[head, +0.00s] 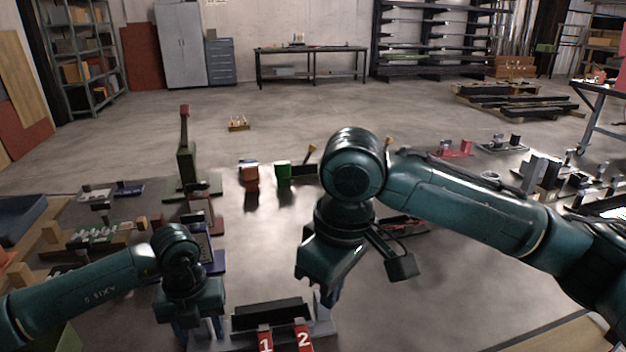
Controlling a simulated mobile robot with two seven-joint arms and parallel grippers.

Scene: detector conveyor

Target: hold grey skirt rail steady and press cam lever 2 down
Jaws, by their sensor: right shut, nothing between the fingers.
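Two red cam levers with white numbers are at the bottom centre: lever 1 (265,341) and, to its right, cam lever 2 (303,338). Behind them is a black bar (270,314) on a low grey fixture, the grey skirt rail (240,339), partly cut off by the lower edge. My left gripper (199,332) points down at the rail's left end; its fingertips are partly hidden, and I cannot tell whether it grips the rail. My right gripper (328,298) is shut and empty, above and just behind the right end, close to lever 2. Contact there is unclear.
A green post with a red top (185,150) stands behind my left arm. Small red (251,178) and green (283,172) blocks stand at the centre back. Trays of parts (105,233) lie at left, more fixtures at right.

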